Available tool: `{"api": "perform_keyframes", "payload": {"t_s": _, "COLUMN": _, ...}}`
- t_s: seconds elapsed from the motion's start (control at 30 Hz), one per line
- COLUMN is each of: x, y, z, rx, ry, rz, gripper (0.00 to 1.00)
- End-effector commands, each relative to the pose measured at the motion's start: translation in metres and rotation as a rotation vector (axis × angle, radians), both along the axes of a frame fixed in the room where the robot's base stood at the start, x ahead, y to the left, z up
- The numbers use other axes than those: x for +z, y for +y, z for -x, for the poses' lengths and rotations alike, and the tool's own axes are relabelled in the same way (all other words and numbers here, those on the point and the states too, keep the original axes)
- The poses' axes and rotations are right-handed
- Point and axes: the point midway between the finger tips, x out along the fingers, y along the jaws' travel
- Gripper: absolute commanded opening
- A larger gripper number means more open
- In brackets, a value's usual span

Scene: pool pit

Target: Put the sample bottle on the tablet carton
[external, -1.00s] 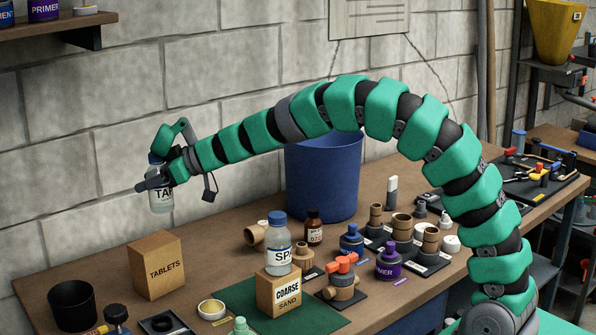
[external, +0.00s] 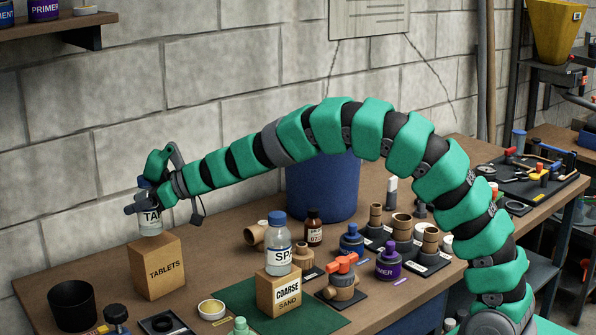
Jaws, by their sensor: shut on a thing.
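A clear sample bottle (external: 151,223) with a white label reading "TA", the rest covered, is upright in my gripper (external: 148,202). My gripper is shut around its upper part and hides much of it. The bottle's base is at the back part of the top of the tablet carton (external: 158,274), a brown box marked "TABLETS". I cannot tell whether the base touches the carton or hangs just above it. A second bottle (external: 279,258), with a blue cap and a label starting "SPA", stands on the coarse sand box (external: 279,294).
A black cup (external: 73,305) stands left of the carton. A green mat (external: 235,298) lies under the sand box, with a small round dish (external: 211,309) near it. A large blue bin (external: 322,188) stands behind. Fittings and small bottles crowd the bench's right side.

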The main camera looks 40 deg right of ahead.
Motion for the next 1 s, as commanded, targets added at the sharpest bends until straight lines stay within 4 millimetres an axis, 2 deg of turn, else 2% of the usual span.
{"api": "perform_keyframes", "payload": {"t_s": 0.03, "x": -0.012, "y": 0.000, "z": 0.000, "rx": -0.001, "ry": 0.002, "rz": -0.001, "gripper": 0.20}}
{"api": "perform_keyframes", "payload": {"t_s": 0.13, "x": -0.024, "y": 0.000, "z": 0.000, "rx": -0.001, "ry": 0.002, "rz": -0.001, "gripper": 0.20}}
{"api": "perform_keyframes", "payload": {"t_s": 0.37, "x": -0.026, "y": 0.000, "z": 0.000, "rx": 0.000, "ry": 0.001, "rz": 0.000, "gripper": 0.20}}
{"api": "perform_keyframes", "payload": {"t_s": 0.4, "x": -0.026, "y": 0.000, "z": 0.000, "rx": 0.000, "ry": 0.001, "rz": 0.000, "gripper": 0.56}}
{"api": "perform_keyframes", "payload": {"t_s": 0.47, "x": -0.026, "y": 0.000, "z": 0.000, "rx": 0.000, "ry": 0.001, "rz": 0.000, "gripper": 0.72}}
{"api": "perform_keyframes", "payload": {"t_s": 0.83, "x": -0.025, "y": -0.002, "z": 0.002, "rx": 0.000, "ry": 0.002, "rz": 0.001, "gripper": 0.72}}
{"api": "perform_keyframes", "payload": {"t_s": 1.0, "x": -0.021, "y": -0.011, "z": 0.010, "rx": -0.003, "ry": 0.005, "rz": 0.002, "gripper": 0.72}}
